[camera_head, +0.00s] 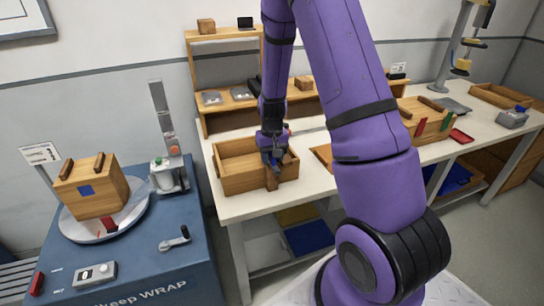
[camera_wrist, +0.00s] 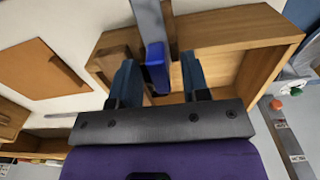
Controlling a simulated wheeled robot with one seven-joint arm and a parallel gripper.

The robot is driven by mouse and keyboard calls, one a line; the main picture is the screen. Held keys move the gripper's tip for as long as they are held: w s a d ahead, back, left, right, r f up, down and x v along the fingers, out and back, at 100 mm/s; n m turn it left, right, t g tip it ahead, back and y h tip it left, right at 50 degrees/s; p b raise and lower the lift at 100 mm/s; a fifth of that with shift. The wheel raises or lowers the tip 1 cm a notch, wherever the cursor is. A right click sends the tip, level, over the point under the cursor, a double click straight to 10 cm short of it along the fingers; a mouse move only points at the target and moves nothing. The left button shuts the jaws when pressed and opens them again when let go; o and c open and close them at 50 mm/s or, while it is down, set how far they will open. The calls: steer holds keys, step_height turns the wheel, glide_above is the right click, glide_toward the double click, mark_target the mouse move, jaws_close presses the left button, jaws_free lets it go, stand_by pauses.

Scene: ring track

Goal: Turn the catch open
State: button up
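My gripper (camera_head: 272,156) points down over the front right part of an open wooden tray box (camera_head: 232,186) on the white bench. In the wrist view its two dark blue fingers (camera_wrist: 158,62) stand apart. Between them is a small blue piece (camera_wrist: 157,68) beside a long grey-brown bar (camera_wrist: 149,18) that crosses the box wall. A clear gap shows on the blue piece's right; I cannot tell whether the left finger touches it. A brown upright piece (camera_head: 271,179) shows below the gripper in the head view. I cannot tell which part is the catch.
A blue wrapping station (camera_head: 140,262) stands at left with a wooden cube (camera_head: 103,200) on a turntable (camera_head: 72,231). A wooden shelf (camera_head: 196,95) rises behind the box. An orange-brown board (camera_wrist: 38,70) lies beside the box. More trays and tools stand farther right on the bench.

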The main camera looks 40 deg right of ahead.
step_height(320, 180, up, 11)
stand_by(0.6)
steer(key=shift+f, duration=0.1)
stand_by(0.3)
steer(key=s+a+r+n+t, duration=0.1)
steer(key=s+a+r, duration=0.35)
steer(key=r, duration=0.45)
steer(key=s+a+r+n+t, duration=0.1)
steer(key=s+a+r+t, duration=0.1)
steer(key=s+a+r, duration=0.5)
steer(key=s+r+t, duration=0.1)
steer(key=s+r, duration=0.3)
steer(key=s, duration=0.3)
steer(key=s+a+r+n+t, duration=0.1)
steer(key=s+r, duration=0.2)
steer(key=s, duration=0.5)
steer(key=shift+a+r, duration=0.3)
steer(key=shift+r, duration=0.05)
